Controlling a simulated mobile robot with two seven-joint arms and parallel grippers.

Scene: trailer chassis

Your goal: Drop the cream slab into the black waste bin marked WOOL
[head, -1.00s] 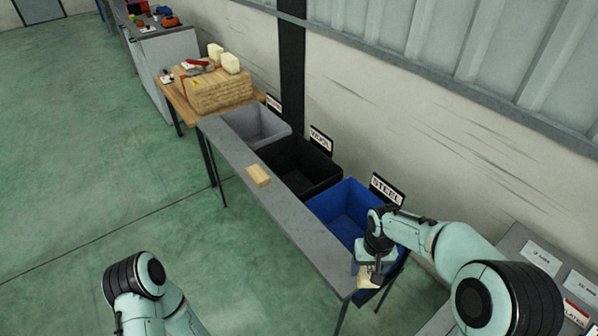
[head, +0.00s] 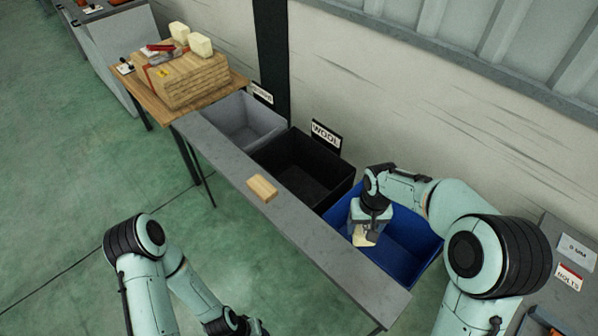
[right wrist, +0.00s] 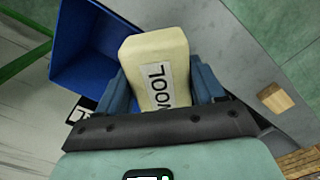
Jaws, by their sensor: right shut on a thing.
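My right gripper (head: 368,226) is shut on a cream slab (head: 362,238). In the head view they appear over the blue bin. In the right wrist view the slab (right wrist: 155,60) sits between the two fingers and carries a white label reading WOOL. The black waste bin (head: 297,167) stands left of the blue bin, with a WOOL sign (head: 325,135) behind it; its visible inside looks empty. My left gripper (head: 240,325) shows only partly at the bottom edge of the head view, and its fingers are not clear.
The blue bin (head: 410,236) and a grey bin (head: 241,122) flank the black bin. A narrow grey bench (head: 325,235) runs along their front, with a light wood block (head: 262,188) on it. A wooden table with a bale and cream blocks (head: 201,44) stands at the back left.

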